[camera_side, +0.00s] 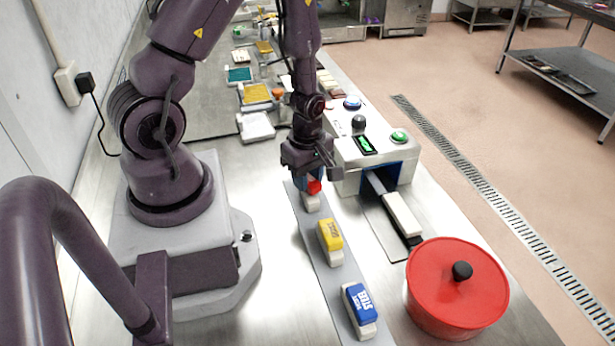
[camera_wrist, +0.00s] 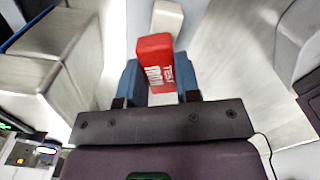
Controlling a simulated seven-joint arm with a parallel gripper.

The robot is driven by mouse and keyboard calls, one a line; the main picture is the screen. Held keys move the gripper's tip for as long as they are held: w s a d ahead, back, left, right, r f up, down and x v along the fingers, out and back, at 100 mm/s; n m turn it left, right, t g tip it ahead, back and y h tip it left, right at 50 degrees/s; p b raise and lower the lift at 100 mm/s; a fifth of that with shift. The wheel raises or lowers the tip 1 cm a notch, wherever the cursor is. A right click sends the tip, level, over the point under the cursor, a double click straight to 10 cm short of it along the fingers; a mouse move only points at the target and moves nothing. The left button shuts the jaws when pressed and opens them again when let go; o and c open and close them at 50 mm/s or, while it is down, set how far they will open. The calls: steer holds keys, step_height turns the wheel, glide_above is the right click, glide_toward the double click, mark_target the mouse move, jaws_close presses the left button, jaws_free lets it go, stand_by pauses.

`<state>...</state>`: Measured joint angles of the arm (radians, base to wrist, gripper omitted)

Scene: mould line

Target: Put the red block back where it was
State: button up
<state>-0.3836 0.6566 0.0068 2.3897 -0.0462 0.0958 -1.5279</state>
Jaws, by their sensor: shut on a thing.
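The red block (camera_side: 314,187) is held in my gripper (camera_side: 308,175). In the wrist view the red block (camera_wrist: 155,62), with white lettering, sits between the two blue fingers of my gripper (camera_wrist: 158,88), which are shut on it. A white base piece (camera_side: 311,203) on the grey strip (camera_side: 337,289) shows just below the block in the side view. I cannot tell whether the two touch. Part of the block is hidden by the gripper in the side view.
On the strip, a yellow block (camera_side: 330,235) and a blue block (camera_side: 360,303) sit on white bases. A white machine (camera_side: 350,182) stands close right of my gripper, with a white bar (camera_side: 402,215) before its opening. A red lidded pot (camera_side: 457,290) stands at front right.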

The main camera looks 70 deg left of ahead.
steer(key=shift+f, duration=0.35)
steer(key=o, duration=1)
steer(key=d+r+m+t, duration=0.15)
steer(key=r+m, duration=0.35)
steer(key=r, duration=0.6)
steer(key=d+r+m+t, duration=0.1)
steer(key=d+r+m, duration=0.25)
steer(key=r, duration=0.75)
steer(key=s+d+r+m+t, duration=0.1)
steer(key=r+m, duration=0.2)
steer(key=m, duration=0.1)
steer(key=s+d+r+m+t, duration=0.1)
steer(key=s+d+r+m, duration=0.1)
steer(key=m, duration=0.3)
steer(key=s+d+r+m+t, duration=0.1)
steer(key=d+r+m, duration=0.1)
steer(key=r+m, duration=0.2)
steer(key=shift+s+r+m, duration=0.2)
steer(key=shift+s+m, duration=0.05)
steer(key=shift+m, duration=0.2)
